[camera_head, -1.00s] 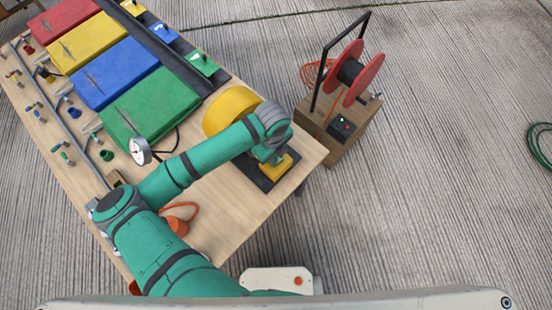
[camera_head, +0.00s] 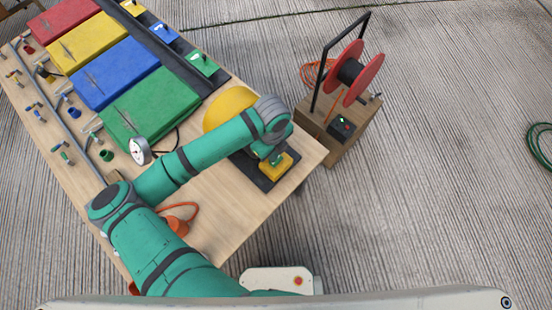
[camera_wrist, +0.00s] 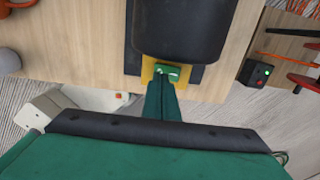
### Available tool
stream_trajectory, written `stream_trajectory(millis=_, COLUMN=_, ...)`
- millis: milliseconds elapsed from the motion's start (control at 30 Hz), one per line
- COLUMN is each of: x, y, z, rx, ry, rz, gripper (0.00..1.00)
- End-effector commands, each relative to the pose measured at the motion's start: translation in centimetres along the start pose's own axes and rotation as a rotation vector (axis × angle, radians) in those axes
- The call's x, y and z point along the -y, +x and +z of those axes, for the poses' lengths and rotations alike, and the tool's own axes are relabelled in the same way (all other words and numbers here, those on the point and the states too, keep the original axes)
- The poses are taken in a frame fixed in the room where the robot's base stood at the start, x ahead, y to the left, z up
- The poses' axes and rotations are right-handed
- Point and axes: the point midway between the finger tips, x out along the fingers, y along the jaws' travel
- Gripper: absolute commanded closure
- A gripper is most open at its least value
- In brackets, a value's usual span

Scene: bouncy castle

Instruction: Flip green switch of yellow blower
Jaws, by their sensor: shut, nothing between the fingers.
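The yellow blower (camera_head: 228,106) stands at the near right corner of the workbench, on a dark base, partly hidden by my arm. Its yellow box (camera_head: 284,170) faces the bench edge. In the wrist view, the green switch (camera_wrist: 172,71) sits on the yellow face (camera_wrist: 147,74), below the blower's dark round body (camera_wrist: 182,28). My gripper (camera_wrist: 161,84) is shut and empty. Its fingertips are right at the switch's lower left part, and they overlap it in the picture. I cannot tell whether they touch it or which way the switch is set.
A wooden box (camera_head: 345,148) with a red reel (camera_head: 360,75) and a small lit control box (camera_head: 341,126) stands right of the bench. Red, yellow, blue and green (camera_head: 150,108) folded pieces lie on the bench's far left. An orange-handled object (camera_head: 180,222) lies near my arm.

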Motion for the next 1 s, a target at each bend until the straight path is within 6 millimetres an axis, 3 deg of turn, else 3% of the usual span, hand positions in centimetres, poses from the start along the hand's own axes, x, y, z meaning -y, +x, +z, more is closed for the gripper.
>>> stream_trajectory(millis=533, x=0.0, y=-3.6, z=0.0, rx=0.001, ry=0.001, rz=0.0, gripper=1.0)
stream_trajectory(millis=1000, x=0.0, y=-4.0, z=0.0, rx=0.001, ry=0.0, rz=0.0, gripper=1.0)
